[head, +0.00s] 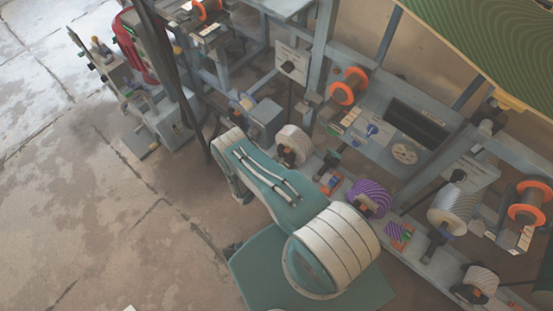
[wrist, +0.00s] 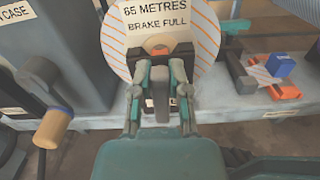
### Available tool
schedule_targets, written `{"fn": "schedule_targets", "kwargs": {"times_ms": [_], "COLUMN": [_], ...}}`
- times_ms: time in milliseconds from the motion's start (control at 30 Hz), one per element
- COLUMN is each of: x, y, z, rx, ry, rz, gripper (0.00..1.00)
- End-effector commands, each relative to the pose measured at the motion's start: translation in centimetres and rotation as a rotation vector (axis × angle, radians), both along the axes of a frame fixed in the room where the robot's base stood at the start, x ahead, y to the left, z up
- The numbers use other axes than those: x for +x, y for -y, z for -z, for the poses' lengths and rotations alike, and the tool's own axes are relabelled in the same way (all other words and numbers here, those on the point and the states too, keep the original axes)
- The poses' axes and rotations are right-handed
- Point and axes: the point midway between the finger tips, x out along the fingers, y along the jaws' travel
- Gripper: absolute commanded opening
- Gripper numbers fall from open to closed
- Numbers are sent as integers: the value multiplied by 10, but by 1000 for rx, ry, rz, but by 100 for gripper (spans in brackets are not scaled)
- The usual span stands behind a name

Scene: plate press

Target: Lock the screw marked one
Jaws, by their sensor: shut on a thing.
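My gripper (wrist: 160,82), with teal and grey fingers, is in the middle of the wrist view. It is shut on a small part in front of a striped reel (wrist: 119,50). The fingers hide most of that part, so I cannot read a number one on it. A little orange-brown (wrist: 158,47) shows just beyond the fingertips. The reel is white with orange stripes and carries a label (wrist: 158,18) reading "65 METRES BRAKE FULL". In the head view my teal arm reaches toward a white reel (head: 294,143); my gripper cannot be made out there.
In the wrist view a wooden-ended handle (wrist: 53,128) stands at left before a grey case (wrist: 72,45). A blue block (wrist: 280,65) and an orange piece (wrist: 284,91) sit at right. In the head view a purple reel (head: 370,198) stands along the frame; floor at left is clear.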

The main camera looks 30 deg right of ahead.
Motion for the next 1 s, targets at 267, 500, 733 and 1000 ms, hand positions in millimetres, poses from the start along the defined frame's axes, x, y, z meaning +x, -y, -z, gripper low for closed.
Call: {"fn": "schedule_targets", "kwargs": {"times_ms": [267,500,733,1000], "x": [-4,-9,-14,-19], "y": [2,4,6,7], "z": [1,3,6,12], "rx": [62,140,214,303], "ry": [171,383,588,829], "rz": [0,0,-1,0], "gripper": [0,0,0,0]}}
